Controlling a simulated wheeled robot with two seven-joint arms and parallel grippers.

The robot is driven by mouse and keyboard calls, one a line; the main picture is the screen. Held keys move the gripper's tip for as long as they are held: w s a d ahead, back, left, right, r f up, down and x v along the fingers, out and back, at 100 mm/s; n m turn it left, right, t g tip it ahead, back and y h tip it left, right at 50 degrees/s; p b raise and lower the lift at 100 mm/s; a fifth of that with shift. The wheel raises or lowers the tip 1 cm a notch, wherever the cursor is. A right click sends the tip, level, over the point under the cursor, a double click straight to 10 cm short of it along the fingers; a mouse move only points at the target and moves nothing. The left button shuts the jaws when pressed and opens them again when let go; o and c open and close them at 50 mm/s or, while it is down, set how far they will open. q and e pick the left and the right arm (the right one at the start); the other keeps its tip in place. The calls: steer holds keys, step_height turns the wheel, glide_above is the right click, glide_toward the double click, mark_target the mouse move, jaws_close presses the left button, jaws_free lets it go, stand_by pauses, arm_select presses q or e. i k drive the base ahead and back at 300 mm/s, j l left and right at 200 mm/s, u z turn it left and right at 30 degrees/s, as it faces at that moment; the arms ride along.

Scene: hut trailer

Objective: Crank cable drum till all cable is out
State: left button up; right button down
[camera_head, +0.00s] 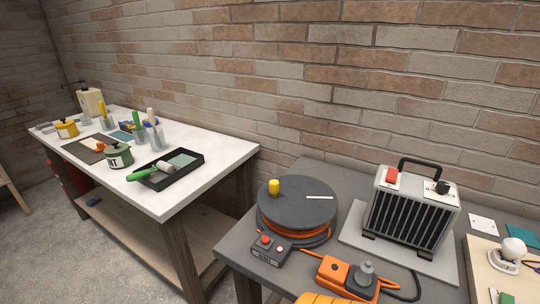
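The cable drum (310,211) lies flat on the dark grey table. It has a dark grey round top with a yellow crank knob (274,187) standing near its left edge and a white stripe (319,197) on the right. Orange cable (300,233) shows wound under the top disc at the front; how much is left inside is hidden. Black cable or a dark rim runs around its base. A grey control box (271,249) with a red button sits right in front of the drum. Neither of my grippers is in view.
An orange socket box (346,277) with a grey plug stands front right of the drum. A heater (412,208) stands on a grey plate to the right. A yellow object (318,298) is cut off at the bottom edge. A white paint table (205,190) is left.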

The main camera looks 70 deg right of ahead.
mark_target(298, 209)
steer(key=i+j+z, duration=0.2)
steer(key=z, duration=0.2)
steer(key=i+j+z, duration=0.2)
steer(key=z, duration=0.25)
steer(key=i+j+z, duration=0.15)
steer(key=j+z, duration=0.25)
